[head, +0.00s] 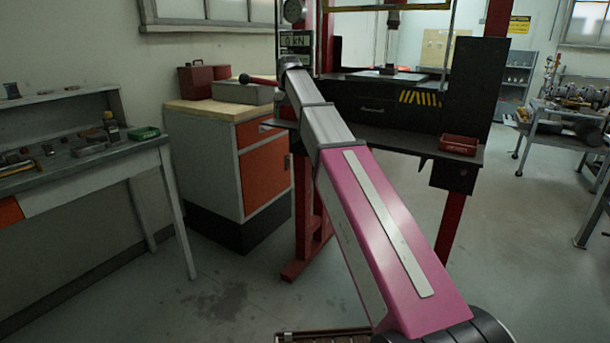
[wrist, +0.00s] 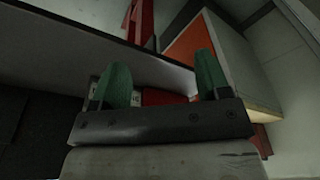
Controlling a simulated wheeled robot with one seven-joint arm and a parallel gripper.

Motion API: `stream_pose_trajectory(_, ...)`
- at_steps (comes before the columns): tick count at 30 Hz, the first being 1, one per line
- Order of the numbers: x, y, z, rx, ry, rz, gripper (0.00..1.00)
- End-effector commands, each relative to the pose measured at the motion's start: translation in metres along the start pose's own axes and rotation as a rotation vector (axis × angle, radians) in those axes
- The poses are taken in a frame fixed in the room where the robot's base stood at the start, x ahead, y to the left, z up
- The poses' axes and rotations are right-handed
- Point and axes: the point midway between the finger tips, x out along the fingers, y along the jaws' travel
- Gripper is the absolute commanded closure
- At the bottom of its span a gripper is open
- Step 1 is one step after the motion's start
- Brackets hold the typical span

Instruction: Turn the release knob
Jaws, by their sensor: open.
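My gripper (wrist: 160,76) shows in the wrist view with its two green fingers apart. A red surface (wrist: 165,97) and part of a pale marked plate show behind the gap between the fingers; I see nothing held there. I cannot pick out the release knob in either view. In the head view my arm reaches to the left side of the press (head: 470,95), and its far end hides the gripper and what is in front of it. A lever with a dark ball end (head: 245,78) sticks out to the left there.
A display reading about 0 kN (head: 295,42) and a round gauge (head: 293,11) sit above my arm's end. An orange-doored cabinet (head: 265,165) stands close on the left. A red tray (head: 458,145) lies on the press's right ledge. A workbench (head: 85,165) stands far left.

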Motion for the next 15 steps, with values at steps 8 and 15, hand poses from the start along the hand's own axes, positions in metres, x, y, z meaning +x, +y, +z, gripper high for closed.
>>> stream_pose_trajectory(8,0.042,0.001,0.027,-0.058,0.002,0.000,0.30)
stream_pose_trajectory(15,0.078,0.011,0.045,-0.060,-0.006,0.002,0.30)
